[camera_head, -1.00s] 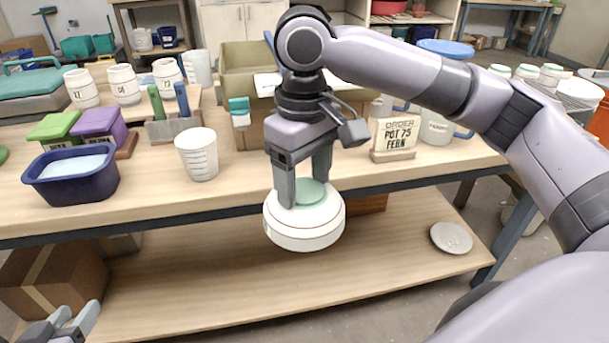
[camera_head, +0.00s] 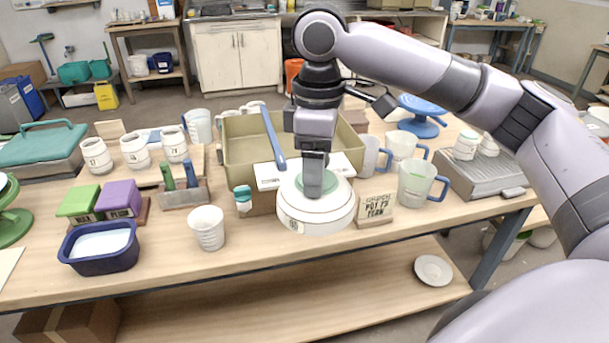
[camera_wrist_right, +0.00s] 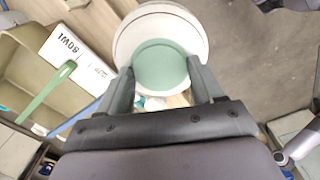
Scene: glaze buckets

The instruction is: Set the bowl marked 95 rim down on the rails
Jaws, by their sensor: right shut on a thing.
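The white bowl (camera_head: 312,213) hangs from my right gripper (camera_head: 314,190), with its round green foot up and its wide side down. A small dark mark shows on its side, too small to read. In the right wrist view the gripper (camera_wrist_right: 163,92) has its fingers on either side of the green foot of the bowl (camera_wrist_right: 196,33). The bowl is in front of a tan basin (camera_head: 238,160), above the table's front part. A blue bar (camera_head: 272,138) slants over the basin; a green bar (camera_wrist_right: 45,92) also shows in the wrist view. I cannot clearly make out the rails. My left gripper is out of view.
A white sign (camera_head: 268,176) is at the basin's front. An order card (camera_head: 376,208) reading pot 75 fern stands right of the bowl. Handled jugs (camera_head: 415,185) stand farther right, a white cup (camera_head: 206,228) left. A blue tub (camera_head: 100,250) is at front left.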

